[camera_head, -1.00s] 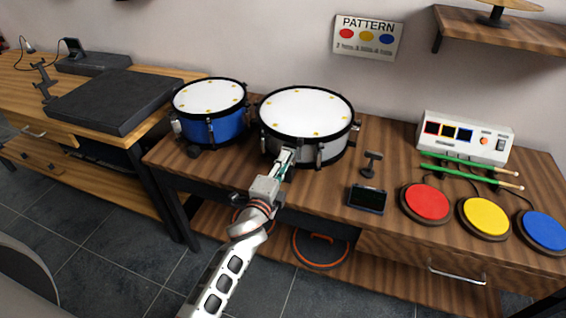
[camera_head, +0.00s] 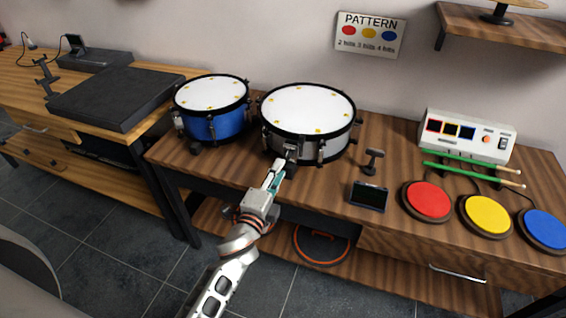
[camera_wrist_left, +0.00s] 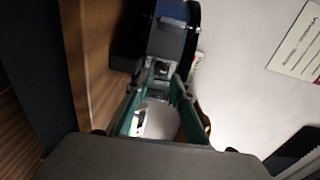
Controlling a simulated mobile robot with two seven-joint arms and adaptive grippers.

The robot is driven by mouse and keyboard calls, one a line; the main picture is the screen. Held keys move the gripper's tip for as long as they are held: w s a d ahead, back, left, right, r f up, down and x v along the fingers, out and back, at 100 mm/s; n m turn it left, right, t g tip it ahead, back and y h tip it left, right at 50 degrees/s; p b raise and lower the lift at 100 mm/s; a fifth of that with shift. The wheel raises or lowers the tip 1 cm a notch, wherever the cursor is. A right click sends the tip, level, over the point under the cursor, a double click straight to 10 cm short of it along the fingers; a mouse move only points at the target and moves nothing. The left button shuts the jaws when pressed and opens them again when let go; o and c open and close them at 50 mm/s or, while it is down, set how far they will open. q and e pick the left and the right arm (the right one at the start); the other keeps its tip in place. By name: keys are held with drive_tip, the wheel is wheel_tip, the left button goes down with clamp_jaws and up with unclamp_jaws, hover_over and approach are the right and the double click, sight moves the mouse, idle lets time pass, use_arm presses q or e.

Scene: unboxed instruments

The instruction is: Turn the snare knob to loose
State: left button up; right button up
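The snare drum (camera_head: 306,120) has a white head and grey shell and stands on the wooden table. A small dark fitting (camera_head: 291,152) sits on its front side; I cannot make out the knob or its setting. In the left wrist view a black block (camera_wrist_left: 172,38) lies beyond the fingertips. My right gripper is out of view.
A blue drum (camera_head: 212,112) stands left of the snare. To the right are a small stand (camera_head: 372,162), a dark display (camera_head: 369,196), a red pad (camera_head: 427,200), a yellow pad (camera_head: 486,216), a blue pad (camera_head: 545,230) and green sticks (camera_head: 470,173). The table front near the gripper is clear.

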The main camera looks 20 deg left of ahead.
use_arm(q)
drive_tip(key=s, duration=0.6)
drive_tip(key=shift+s, duration=0.2)
drive_tip(key=s+f+n+g+h+p, duration=0.2)
drive_tip(key=s+f+n+g, duration=0.5)
drive_tip(key=s+f+n, duration=0.7)
drive_tip(key=s+f, duration=0.3)
drive_tip(key=s, duration=0.4)
drive_tip(key=shift+s+f+g+p, duration=0.2)
drive_tip(key=shift+f+g+p, duration=0.1)
drive_tip(key=shift+p, duration=0.05)
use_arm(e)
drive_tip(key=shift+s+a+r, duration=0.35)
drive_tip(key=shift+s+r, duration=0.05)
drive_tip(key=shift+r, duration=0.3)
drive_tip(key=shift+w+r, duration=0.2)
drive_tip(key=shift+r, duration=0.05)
